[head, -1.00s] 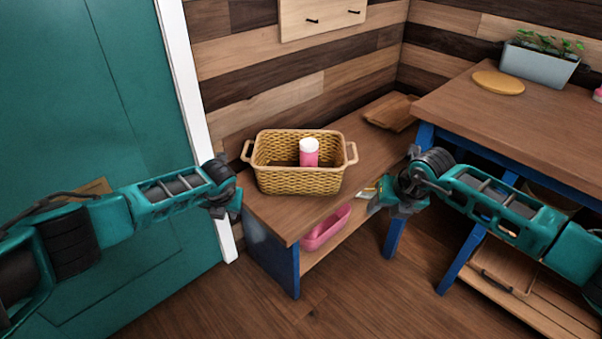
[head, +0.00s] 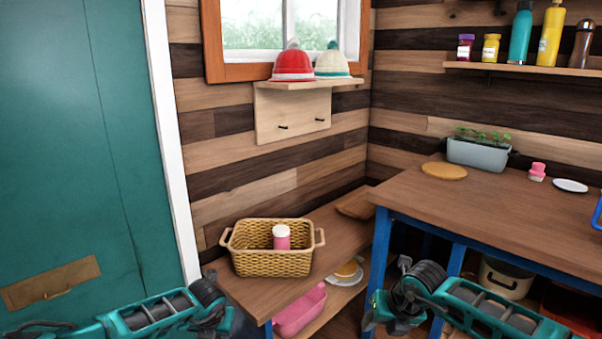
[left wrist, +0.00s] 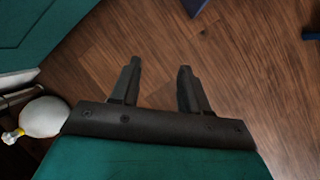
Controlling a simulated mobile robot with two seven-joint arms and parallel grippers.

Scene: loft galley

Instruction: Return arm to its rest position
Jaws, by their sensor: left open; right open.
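My right gripper (head: 388,318) is low in the head view, in front of the blue-legged table, and looks empty. My left arm comes in at the lower left of the head view, its end near the front left corner of the low bench. In the left wrist view my left gripper (left wrist: 157,85) has its two fingers apart, with only wooden floor between them. Neither gripper touches the wicker basket (head: 250,263), which stands on the bench with a pink, white-capped jar (head: 281,237) inside.
The low bench (head: 325,230) has a pink tub (head: 300,312) and a plate on its lower shelf. The taller table (head: 470,205) stands at right with a planter (head: 477,155) on it. A teal door (head: 70,150) is at left. A white rounded object (left wrist: 44,117) lies beside my left wrist.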

